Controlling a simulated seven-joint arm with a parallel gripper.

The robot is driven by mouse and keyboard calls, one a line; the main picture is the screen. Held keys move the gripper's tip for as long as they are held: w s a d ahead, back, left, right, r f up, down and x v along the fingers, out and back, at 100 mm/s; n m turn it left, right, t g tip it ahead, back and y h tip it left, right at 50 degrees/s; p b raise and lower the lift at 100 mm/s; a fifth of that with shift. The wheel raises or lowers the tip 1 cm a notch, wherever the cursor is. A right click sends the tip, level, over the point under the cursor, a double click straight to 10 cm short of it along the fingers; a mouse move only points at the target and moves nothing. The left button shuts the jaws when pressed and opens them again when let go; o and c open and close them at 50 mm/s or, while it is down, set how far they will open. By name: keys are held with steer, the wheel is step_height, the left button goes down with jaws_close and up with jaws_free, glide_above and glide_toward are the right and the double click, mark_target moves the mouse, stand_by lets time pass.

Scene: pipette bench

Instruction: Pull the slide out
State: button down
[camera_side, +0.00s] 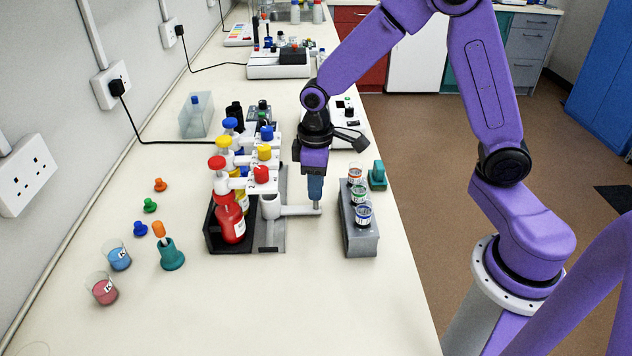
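A pale grey bar (297,211) sticks out to the right from a grey cylinder (270,207) at the front of the bottle stand; it looks like the slide. A short upright post (317,206) stands at the bar's right end. My gripper (316,190) points straight down right over this post, with its blue-grey fingers at or around the post's top. The fingers overlap in this view, so I cannot tell whether they are open or closed on it.
A bottle stand (211,236) with red, yellow and blue-capped bottles is close on the left. A grey rack (361,243) of small labelled vials stands close on the right. Beakers, loose stoppers and a teal holder (171,256) are front left. The front bench is clear.

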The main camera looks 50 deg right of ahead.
steer(key=w+d, duration=1)
steer(key=shift+w+d+r, duration=0.1)
steer(key=shift+w+d, duration=0.2)
steer(key=shift+w, duration=0.1)
steer(key=c, duration=0.8)
jaws_free()
steer(key=shift+c, duration=0.2)
step_height(320, 180, up, 17)
steer(key=shift+r, duration=0.2)
steer(key=shift+s, duration=0.1)
